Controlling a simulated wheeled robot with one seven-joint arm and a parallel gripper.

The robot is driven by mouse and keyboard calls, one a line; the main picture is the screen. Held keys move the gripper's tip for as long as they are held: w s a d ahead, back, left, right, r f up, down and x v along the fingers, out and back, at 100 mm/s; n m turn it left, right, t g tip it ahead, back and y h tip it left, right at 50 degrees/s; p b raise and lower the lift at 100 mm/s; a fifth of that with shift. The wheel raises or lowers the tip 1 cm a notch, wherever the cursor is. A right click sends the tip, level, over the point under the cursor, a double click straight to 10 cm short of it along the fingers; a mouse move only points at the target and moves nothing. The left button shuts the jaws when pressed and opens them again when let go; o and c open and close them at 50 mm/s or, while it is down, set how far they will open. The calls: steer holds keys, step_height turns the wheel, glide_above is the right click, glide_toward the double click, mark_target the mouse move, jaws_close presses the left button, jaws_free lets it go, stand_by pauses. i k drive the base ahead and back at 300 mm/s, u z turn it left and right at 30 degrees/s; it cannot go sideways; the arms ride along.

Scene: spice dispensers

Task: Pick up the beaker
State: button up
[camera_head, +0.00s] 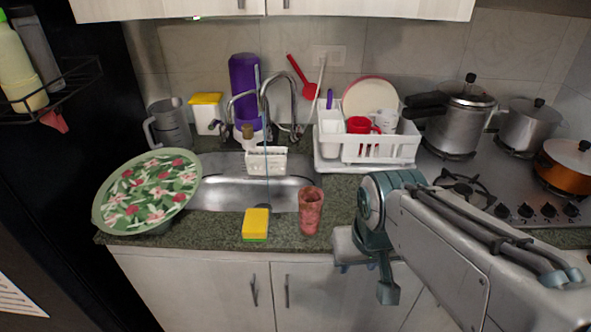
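A reddish, slightly see-through tumbler (311,211), the thing that looks most like the beaker, stands upright on the dark green counter just right of the sink. My gripper (387,292) is to its right and nearer the camera, in front of the counter edge, apart from it. One teal finger hangs down. The rest of the gripper is partly hidden by my arm, so its opening does not show. Nothing is visible in it.
A yellow sponge (256,224) lies left of the tumbler. A floral tray (148,190) covers the counter's left end. A white dish rack (366,152) stands behind. Pots sit on the stove (508,190) at right. A grey jug (168,124) is at back left.

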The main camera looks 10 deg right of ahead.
mark_target(310, 198)
steer(key=u, duration=0.9)
steer(key=k, duration=0.5)
